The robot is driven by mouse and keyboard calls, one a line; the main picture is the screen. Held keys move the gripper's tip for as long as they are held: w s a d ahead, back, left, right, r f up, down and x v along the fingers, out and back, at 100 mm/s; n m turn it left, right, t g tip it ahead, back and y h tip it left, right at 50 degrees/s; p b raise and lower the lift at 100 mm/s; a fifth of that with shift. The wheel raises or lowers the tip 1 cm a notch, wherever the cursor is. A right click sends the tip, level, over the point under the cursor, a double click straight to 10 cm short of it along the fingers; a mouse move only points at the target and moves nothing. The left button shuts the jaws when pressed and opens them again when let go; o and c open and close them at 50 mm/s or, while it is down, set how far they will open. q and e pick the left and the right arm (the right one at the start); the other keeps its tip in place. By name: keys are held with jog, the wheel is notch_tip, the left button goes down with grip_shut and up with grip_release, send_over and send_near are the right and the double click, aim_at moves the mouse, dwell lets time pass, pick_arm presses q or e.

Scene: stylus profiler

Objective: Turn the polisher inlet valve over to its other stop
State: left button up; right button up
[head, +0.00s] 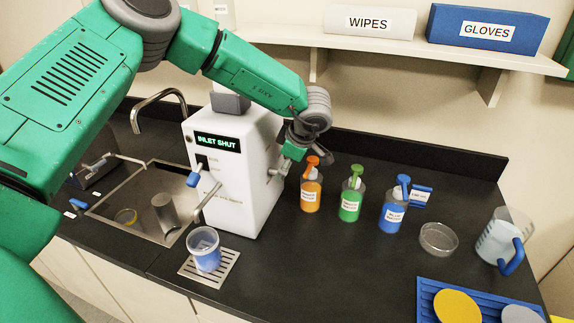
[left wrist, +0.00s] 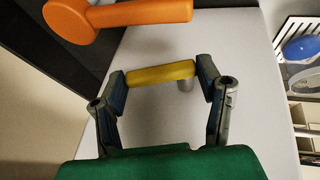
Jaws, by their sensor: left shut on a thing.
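The white polisher (head: 236,185) stands at the back of the counter beside the sink. Its display (head: 218,143) reads "INLET SHUT". My left gripper (head: 288,158) is at the polisher's right side. In the left wrist view, its two fingers (left wrist: 161,82) are shut on the ends of a yellow valve handle (left wrist: 160,73), which lies across between them. The handle is not clearly visible in the head view. My right gripper is not in view.
Orange (head: 311,190), green (head: 350,198) and blue (head: 393,212) pump bottles stand right of the polisher, the orange one close to my gripper. A beaker (head: 206,252) sits on the drip tray (head: 228,268) in front. A shelf (head: 400,42) hangs above.

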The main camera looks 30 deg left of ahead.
pick_arm(q)
jog(key=shift+s+t+b, duration=0.15)
jog(key=shift+t+b, duration=0.5)
jog(key=shift+t, duration=0.25)
jog(key=shift+s+d+f+n+t+y+b, duration=0.1)
jog(key=shift+s+n+t+y+b, duration=0.65)
jog(key=shift+t+b, duration=2.25)
jog(key=shift+s+d+r+n+t+y+b, duration=0.25)
jog(key=shift+n+t+y+b, duration=0.6)
jog(key=shift+b, duration=4.5)
jog(key=shift+s+f+n+t+y+b, duration=0.45)
jog(key=shift+t+y+b, duration=0.95)
jog(key=shift+b, duration=2.75)
jog(key=shift+s+r+t+h, duration=0.15)
jog(key=shift+r+t+h, duration=0.05)
jog(key=shift+t+h, duration=0.1)
jog(key=o, duration=1.1)
jog(key=shift+c, duration=0.2)
jog(key=shift+o, duration=0.6)
jog(key=shift+r, duration=0.1)
